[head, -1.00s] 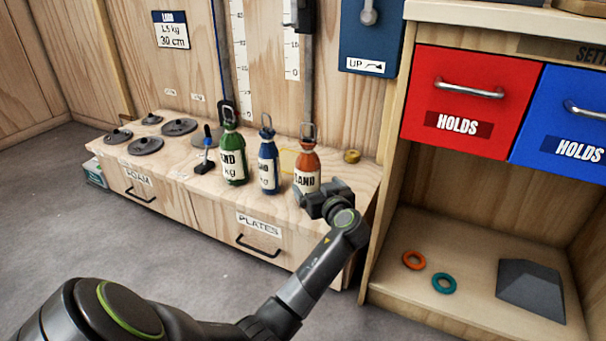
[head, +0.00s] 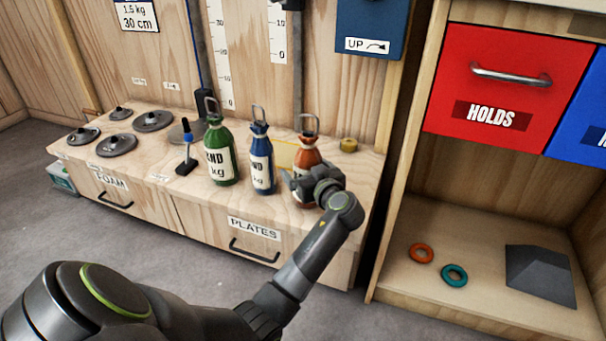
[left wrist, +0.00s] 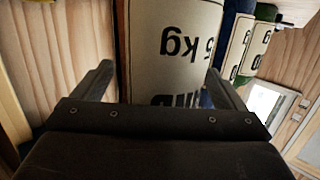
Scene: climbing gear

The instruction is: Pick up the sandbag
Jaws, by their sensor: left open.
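Three bottle-shaped sandbags with metal loops stand upright on the wooden bench: a green one (head: 222,172), a blue one (head: 260,145) and an orange one (head: 307,155). My left gripper (head: 304,186) is at the orange sandbag, covering its label and lower part in the head view. In the left wrist view, the jaws (left wrist: 160,82) are open, with one finger on each side of the bag's white label (left wrist: 175,45), which appears upside down. I cannot tell whether the fingers touch it. My right gripper is not in view.
The blue sandbag stands close to the left of the orange one. A yellow roll (head: 348,145) lies behind on the right. Dark round plates (head: 153,121) and a small stand (head: 186,160) are further left. An open shelf (head: 480,305) with two rings is at right.

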